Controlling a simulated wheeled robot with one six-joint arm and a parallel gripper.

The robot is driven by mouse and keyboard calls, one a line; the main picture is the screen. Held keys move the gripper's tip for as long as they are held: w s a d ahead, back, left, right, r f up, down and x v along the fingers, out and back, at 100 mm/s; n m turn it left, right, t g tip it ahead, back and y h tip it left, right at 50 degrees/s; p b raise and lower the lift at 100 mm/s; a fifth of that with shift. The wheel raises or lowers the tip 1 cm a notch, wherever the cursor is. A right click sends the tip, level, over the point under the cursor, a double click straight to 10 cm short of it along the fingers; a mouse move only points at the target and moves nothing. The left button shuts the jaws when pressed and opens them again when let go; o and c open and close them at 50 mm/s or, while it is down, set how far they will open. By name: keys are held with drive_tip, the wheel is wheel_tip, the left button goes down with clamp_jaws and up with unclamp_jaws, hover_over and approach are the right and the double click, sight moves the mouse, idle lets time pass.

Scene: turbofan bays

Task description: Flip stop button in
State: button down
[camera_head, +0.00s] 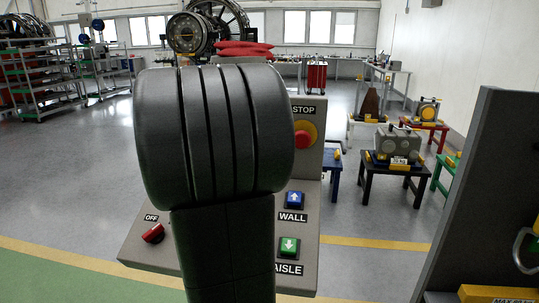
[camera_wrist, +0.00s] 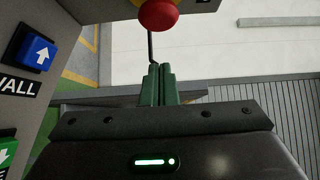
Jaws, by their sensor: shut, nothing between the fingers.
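The red stop button (camera_head: 304,137) sits on a yellow round base, under the label STOP, on the upright part of a grey control box (camera_head: 311,228). My arm covers the left part of the box and hides my gripper in the head view. A gap shows between fingertips and button.
The box also bears a blue up-arrow button (camera_head: 294,199) marked WALL, a green down-arrow button (camera_head: 288,246) marked AISLE and a red OFF switch (camera_head: 153,233). A dark panel (camera_head: 485,200) stands at right. Small tables with parts stand behind; open floor lies between.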

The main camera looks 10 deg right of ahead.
sight(305, 142)
drive_tip(key=shift+w+d+p, duration=0.25)
drive_tip(key=shift+w+d, duration=0.35)
drive_tip(key=shift+w, duration=0.25)
drive_tip(key=shift+w+d+p, duration=0.2)
drive_tip(key=shift+w+d, duration=0.45)
drive_tip(key=shift+w, duration=0.25)
drive_tip(key=shift+w+d+p, duration=0.25)
drive_tip(key=shift+w+d, duration=0.35)
drive_tip(key=shift+w, duration=0.25)
drive_tip(key=shift+w+d+r, duration=0.15)
drive_tip(key=shift+w, duration=0.6)
